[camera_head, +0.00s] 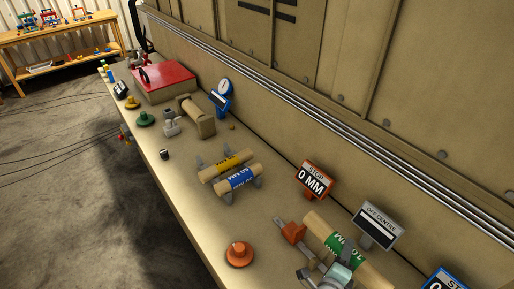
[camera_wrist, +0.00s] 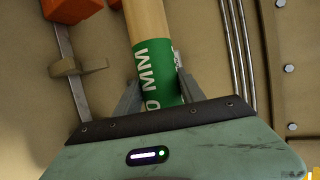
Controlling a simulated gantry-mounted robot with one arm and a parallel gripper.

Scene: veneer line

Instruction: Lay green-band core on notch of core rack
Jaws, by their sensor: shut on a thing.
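The green-band core (camera_head: 320,227) is a tan tube with a green printed band, at the lower right of the head view. It also shows in the wrist view (camera_wrist: 148,22), running away from my gripper. My gripper (camera_head: 340,256) is shut on it at the green band, a grey finger on each side in the wrist view (camera_wrist: 156,88). I cannot tell whether the core touches the bench. The core rack (camera_head: 257,182) has grey uprights mid-bench. A yellow-band core (camera_head: 212,170) and a blue-band core (camera_head: 224,187) lie side by side on it; its notches are mostly hidden.
An orange-ended metal bar (camera_head: 293,232) lies left of the green-band core. An orange knob (camera_head: 239,255) stands near the bench's front edge. A STOP 0 MM sign (camera_head: 314,180) and an OFF CENTRE sign (camera_head: 379,226) stand along the back. Bench between rack and orange knob is clear.

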